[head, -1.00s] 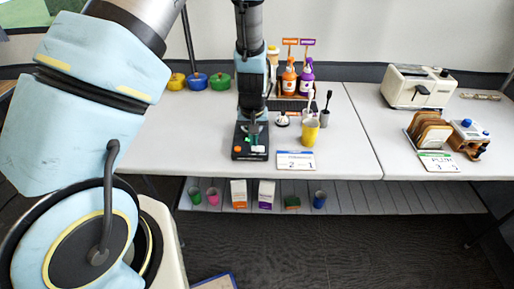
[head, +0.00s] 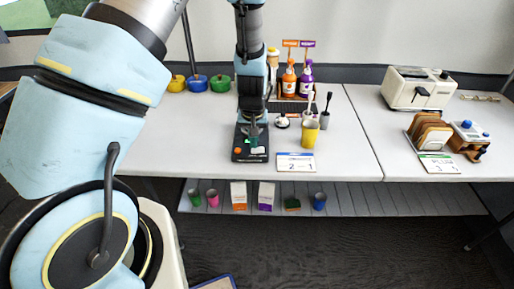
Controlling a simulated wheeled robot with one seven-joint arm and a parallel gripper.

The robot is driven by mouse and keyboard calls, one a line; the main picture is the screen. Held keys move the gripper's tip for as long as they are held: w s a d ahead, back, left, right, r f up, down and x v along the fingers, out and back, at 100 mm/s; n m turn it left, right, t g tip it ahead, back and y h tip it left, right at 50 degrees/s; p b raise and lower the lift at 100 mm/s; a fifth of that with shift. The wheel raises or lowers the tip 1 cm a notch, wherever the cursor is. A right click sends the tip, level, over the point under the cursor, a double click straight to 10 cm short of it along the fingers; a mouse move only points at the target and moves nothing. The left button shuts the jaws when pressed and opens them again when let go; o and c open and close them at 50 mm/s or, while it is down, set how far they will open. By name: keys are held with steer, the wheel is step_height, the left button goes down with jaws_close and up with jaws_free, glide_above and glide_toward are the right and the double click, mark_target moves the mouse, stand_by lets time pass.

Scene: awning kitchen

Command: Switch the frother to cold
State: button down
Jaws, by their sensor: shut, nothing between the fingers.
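The frother seems to be the dark, flat-based device (head: 238,156) on the table, left of the yellow cup. An orange-red spot and a small green spot show on its base. My gripper (head: 254,137) is directly over it, pointing down, with its fingertips at or just above the base. The fingers are shut and hold nothing. My gripper and wrist hide the back part of the device. I cannot tell whether the fingertips touch it, nor read its setting.
A yellow cup (head: 310,133) and a card marked 2 and 1 (head: 296,162) stand right of the device. Orange (head: 289,82) and purple (head: 306,82) bottles are behind. Coloured pots (head: 198,83) sit back left. A toaster (head: 419,88) is far right. Table between pots and device is clear.

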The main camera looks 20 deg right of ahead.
mark_target(251, 150)
steer(key=shift+r+p, duration=0.4)
steer(key=shift+r, duration=0.3)
step_height(251, 150, up, 10)
steer(key=p, duration=0.6)
steer(key=shift+p, duration=0.4)
stand_by(3.1)
stand_by(0.4)
steer(key=w+a+r+n+b, duration=0.1)
steer(key=a+r, duration=0.2)
steer(key=a, duration=0.4)
steer(key=w+a+r+n+b, duration=0.1)
steer(key=w+a+r+b, duration=0.1)
steer(key=a+r, duration=0.35)
steer(key=s+a+r+n+b, duration=0.1)
steer(key=s+a, duration=0.2)
steer(key=a, duration=0.6)
steer(key=s+a+r+b, duration=0.1)
steer(key=s+a, duration=0.3)
steer(key=a, duration=0.4)
steer(key=shift+a+r+n+y, duration=0.3)
steer(key=shift+a+r+n, duration=0.1)
steer(key=shift+r, duration=0.1)
